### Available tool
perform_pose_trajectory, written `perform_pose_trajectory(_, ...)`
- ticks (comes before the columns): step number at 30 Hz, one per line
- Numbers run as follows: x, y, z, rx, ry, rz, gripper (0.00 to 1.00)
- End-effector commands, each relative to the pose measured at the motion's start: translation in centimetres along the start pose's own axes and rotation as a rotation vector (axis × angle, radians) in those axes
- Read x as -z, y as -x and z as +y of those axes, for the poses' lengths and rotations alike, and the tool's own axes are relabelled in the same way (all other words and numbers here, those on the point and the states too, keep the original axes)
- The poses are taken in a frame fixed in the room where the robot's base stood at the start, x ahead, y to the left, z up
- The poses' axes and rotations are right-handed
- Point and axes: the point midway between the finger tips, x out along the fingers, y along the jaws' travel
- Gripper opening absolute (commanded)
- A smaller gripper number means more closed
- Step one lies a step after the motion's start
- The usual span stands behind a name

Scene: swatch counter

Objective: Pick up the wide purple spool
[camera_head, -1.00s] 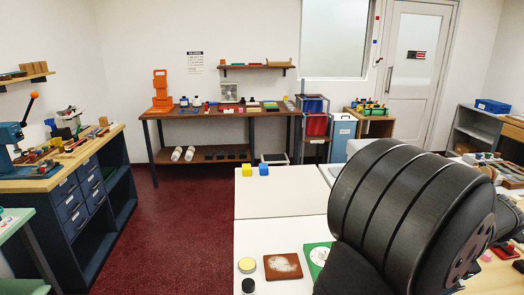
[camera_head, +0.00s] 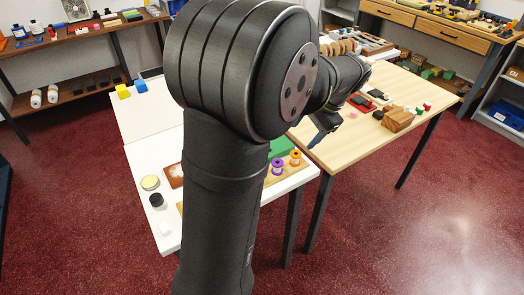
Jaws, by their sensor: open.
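A purple spool (camera_head: 277,167) stands upright near the right edge of the white table, just right of my arm. An orange spool (camera_head: 295,158) stands beside it, to its right and slightly behind. Only one purple spool shows, so I cannot compare widths; my arm hides part of the table. My gripper (camera_head: 318,138) is seen small beyond my elbow, pointing down, open. It appears above and right of the spools in the picture, near the gap between the white table and the wooden table. It is apart from the purple spool, and nothing shows in it.
A green block (camera_head: 281,147) sits behind the spools. A yellow-topped tin (camera_head: 150,182), a black jar (camera_head: 156,200) and yellow and blue cubes (camera_head: 131,88) are on the white table's left part. The wooden table (camera_head: 350,150) at right holds a wooden block (camera_head: 398,119) and small items.

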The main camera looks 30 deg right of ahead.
Motion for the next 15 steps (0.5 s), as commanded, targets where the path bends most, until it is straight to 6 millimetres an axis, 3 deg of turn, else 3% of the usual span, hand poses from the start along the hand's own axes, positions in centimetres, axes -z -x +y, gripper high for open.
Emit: perform_pose_trajectory(15,-4.2,-2.7,-6.2,-0.316,-0.171,0.201,0.61)
